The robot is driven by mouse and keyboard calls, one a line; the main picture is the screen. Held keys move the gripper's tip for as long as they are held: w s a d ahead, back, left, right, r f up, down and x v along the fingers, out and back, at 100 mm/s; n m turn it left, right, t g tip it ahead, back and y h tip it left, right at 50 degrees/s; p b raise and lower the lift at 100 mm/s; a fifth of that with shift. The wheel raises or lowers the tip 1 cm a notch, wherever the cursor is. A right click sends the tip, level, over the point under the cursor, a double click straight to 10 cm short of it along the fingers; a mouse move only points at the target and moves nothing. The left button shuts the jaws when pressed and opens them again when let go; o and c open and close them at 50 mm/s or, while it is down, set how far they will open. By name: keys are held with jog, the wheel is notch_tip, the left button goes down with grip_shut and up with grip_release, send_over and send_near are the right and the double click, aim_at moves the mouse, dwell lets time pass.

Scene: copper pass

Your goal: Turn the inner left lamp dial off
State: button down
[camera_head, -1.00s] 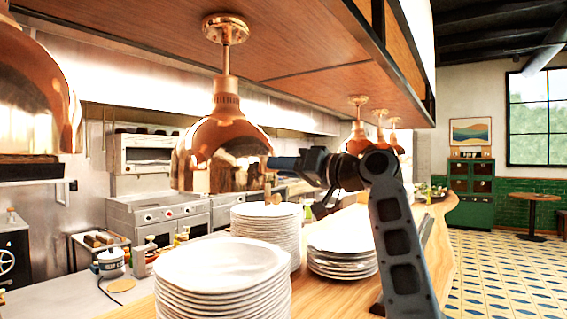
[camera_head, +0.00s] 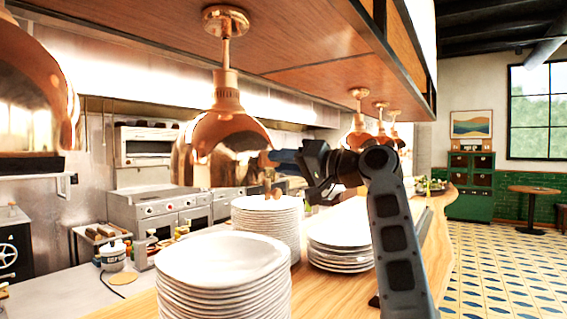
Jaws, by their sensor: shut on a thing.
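The copper heat lamp (camera_head: 228,130) hangs from the wooden canopy on a short stem, left of my arm; I take it to be the inner left lamp. My gripper (camera_head: 274,157) reaches in from the right, with its blue fingertips at the lamp's lower right rim. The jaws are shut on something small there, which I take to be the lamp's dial. The fingers hide the dial, so its setting cannot be read.
Another copper lamp (camera_head: 35,100) hangs close at the far left. More copper lamps (camera_head: 358,135) hang farther back. Stacks of white plates (camera_head: 222,262) stand on the wooden counter (camera_head: 325,290) below my arm. The tiled floor (camera_head: 500,270) at right is open.

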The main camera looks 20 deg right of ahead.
jog(key=c, duration=0.9)
grip_release()
jog(key=shift+o, duration=0.2)
jog(key=b+v, duration=0.2)
jog(key=v, duration=0.5)
jog(key=shift+s+d, duration=0.2)
jog(key=shift+s, duration=0.1)
